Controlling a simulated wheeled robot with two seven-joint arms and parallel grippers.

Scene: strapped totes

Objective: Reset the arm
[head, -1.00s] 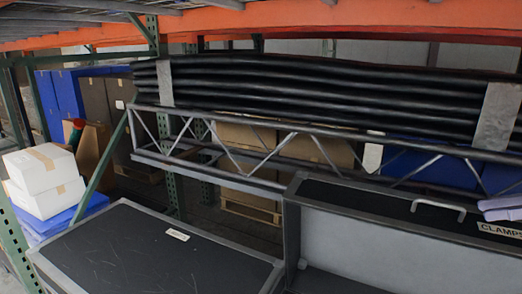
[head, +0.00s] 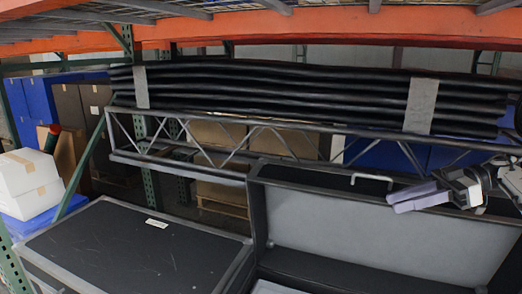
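My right gripper (head: 394,202) comes in from the right edge in the head view. Its two pale lavender fingers lie side by side with no clear gap, point left, and hold nothing that I can see. It is in front of the open lid of a black case (head: 380,225), just right of the lid's silver handle (head: 372,179). My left gripper is not in view.
A closed black case (head: 120,250) with a grey frame stands at lower left. Behind are a metal truss (head: 235,160) and strapped black tubes (head: 290,92) under an orange rack beam (head: 300,32). White boxes (head: 28,183) stand at far left.

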